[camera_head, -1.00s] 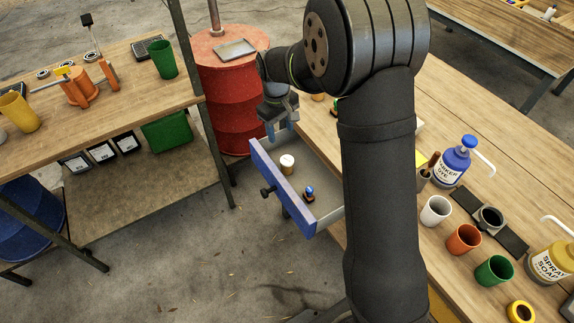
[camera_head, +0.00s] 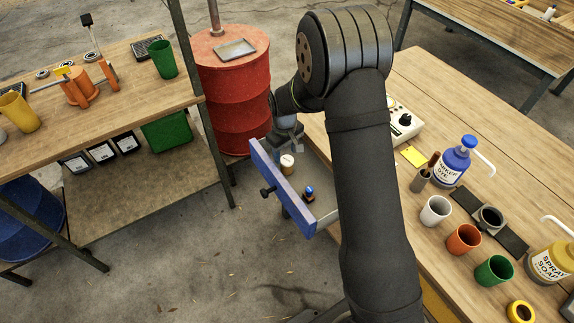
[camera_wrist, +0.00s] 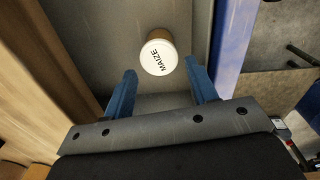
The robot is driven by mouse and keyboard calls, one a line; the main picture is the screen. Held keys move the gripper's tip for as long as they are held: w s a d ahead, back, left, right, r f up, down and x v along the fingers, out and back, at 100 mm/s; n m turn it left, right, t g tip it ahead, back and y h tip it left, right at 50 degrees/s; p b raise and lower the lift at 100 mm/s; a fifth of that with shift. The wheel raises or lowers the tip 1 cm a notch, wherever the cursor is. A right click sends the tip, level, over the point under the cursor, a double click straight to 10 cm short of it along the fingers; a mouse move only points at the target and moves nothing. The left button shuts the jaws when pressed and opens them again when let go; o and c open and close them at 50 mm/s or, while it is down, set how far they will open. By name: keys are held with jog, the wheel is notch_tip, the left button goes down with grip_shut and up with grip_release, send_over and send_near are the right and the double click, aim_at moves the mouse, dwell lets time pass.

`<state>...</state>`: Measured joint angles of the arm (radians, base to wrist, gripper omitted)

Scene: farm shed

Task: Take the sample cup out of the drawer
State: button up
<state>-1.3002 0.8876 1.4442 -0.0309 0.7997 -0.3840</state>
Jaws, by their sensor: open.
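The sample cup (camera_head: 287,163) stands upright in the open drawer, near its far end. It has a white lid and a tan side. In the wrist view the cup (camera_wrist: 159,56) shows "MAIZE" on its lid and lies beyond my fingertips, roughly between their lines. The drawer's blue front (camera_head: 281,188) has a dark knob (camera_head: 268,191); its blue edge also shows in the wrist view (camera_wrist: 231,40). My gripper (camera_wrist: 160,80) has two blue fingers apart with nothing between them. In the head view my gripper (camera_head: 290,147) is at the drawer's far end, close to the cup.
A small blue-topped item (camera_head: 309,194) stands in the drawer's nearer part. The wooden bench (camera_head: 440,110) carries several cups, a blue dye bottle (camera_head: 453,163) and a white device (camera_head: 404,124). A red barrel (camera_head: 236,105) stands just behind the drawer.

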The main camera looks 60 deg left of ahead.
aim_at(287, 160)
jog(key=f, duration=0.5)
jog(key=shift+w+d, duration=0.1)
jog(key=shift+d, duration=0.2)
jog(key=shift+r, duration=0.1)
jog(key=c, duration=0.8)
jog(key=shift+o, duration=0.2)
